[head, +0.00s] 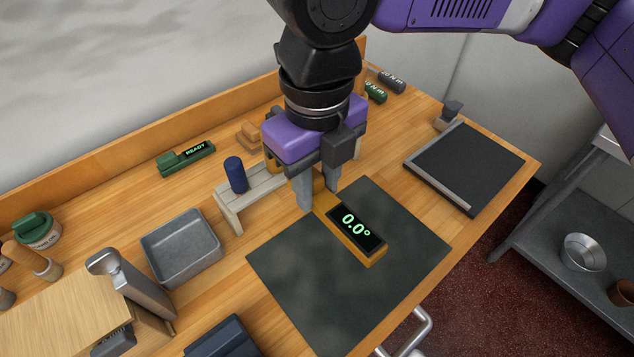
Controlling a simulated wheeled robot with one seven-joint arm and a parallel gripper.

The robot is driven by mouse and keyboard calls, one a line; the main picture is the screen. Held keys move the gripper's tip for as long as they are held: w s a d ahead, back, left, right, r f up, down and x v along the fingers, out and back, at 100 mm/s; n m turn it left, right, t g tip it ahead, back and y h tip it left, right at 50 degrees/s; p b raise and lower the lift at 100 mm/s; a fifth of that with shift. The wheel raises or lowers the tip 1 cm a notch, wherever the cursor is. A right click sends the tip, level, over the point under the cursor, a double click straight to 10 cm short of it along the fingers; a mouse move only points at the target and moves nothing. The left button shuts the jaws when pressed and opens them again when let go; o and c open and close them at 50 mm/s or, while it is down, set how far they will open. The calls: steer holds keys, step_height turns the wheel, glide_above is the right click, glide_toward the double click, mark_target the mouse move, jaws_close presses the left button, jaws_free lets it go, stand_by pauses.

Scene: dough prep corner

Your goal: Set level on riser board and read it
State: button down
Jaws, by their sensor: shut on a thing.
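The level (373,257) is a long orange-yellow bar with a black display that reads 0.0° in green digits. My gripper (318,192) is shut on its far-left end, with one finger on each side. The level is at the dark slate-like board (310,290); I cannot tell whether it rests on it or is just above. A pale wooden riser-like stand (231,212) on legs is left of my gripper, with a dark blue cylinder (236,174) on it. My gripper hides part of this stand and of the level.
A grey metal tray (181,249) is at left. A green device (185,158) reading READY lies behind. A dark board with a pale edge strip (470,165) is at right. A metal dispenser-like object (130,283) stands at front left. The table's right edge borders a lower grey shelf (556,238).

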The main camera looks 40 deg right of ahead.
steer(key=shift+r+p, duration=1.95)
steer(key=shift+r, duration=0.1)
steer(key=shift+d+f, duration=0.1)
